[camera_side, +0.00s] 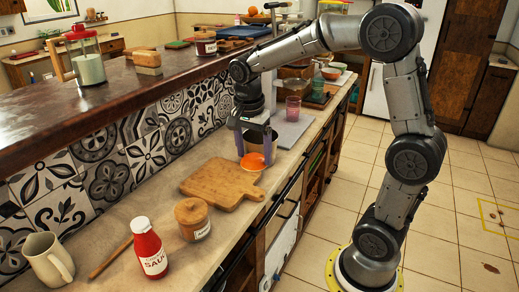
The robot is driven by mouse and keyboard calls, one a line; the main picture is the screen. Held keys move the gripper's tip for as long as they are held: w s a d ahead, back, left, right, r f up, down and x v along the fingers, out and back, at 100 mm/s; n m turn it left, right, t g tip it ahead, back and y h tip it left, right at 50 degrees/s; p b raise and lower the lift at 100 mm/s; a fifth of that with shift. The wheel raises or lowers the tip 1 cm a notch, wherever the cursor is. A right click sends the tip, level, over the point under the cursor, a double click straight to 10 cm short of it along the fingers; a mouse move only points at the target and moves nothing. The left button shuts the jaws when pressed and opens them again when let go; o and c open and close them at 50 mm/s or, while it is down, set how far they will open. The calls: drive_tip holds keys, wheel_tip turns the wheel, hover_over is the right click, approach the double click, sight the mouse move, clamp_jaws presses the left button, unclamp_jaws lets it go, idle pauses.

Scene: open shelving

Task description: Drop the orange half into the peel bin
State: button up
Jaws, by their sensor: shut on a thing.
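I cannot tell whether the orange half is over, in front of or touching this container.
A wooden cutting board (222,184) lies close in front of the gripper. Nearer are a lidded jar (192,219), a red sauce bottle (148,250) and a cream mug (48,262). A pink glass (293,108) stands farther back. A tiled wall and raised ledge (110,108) bound the counter's left.

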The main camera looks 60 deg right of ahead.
drive_tip(key=shift+s, duration=0.1)
drive_tip(key=w+d+r+n, duration=0.2)
drive_tip(key=w+d+r, duration=0.6)
drive_tip(key=w+d, duration=0.1)
drive_tip(key=d+f+m, duration=0.2)
drive_tip(key=d, duration=1.2)
drive_tip(key=shift+w+f, duration=0.2)
drive_tip(key=shift+w, duration=0.15)
drive_tip(key=shift+f, duration=2.75)
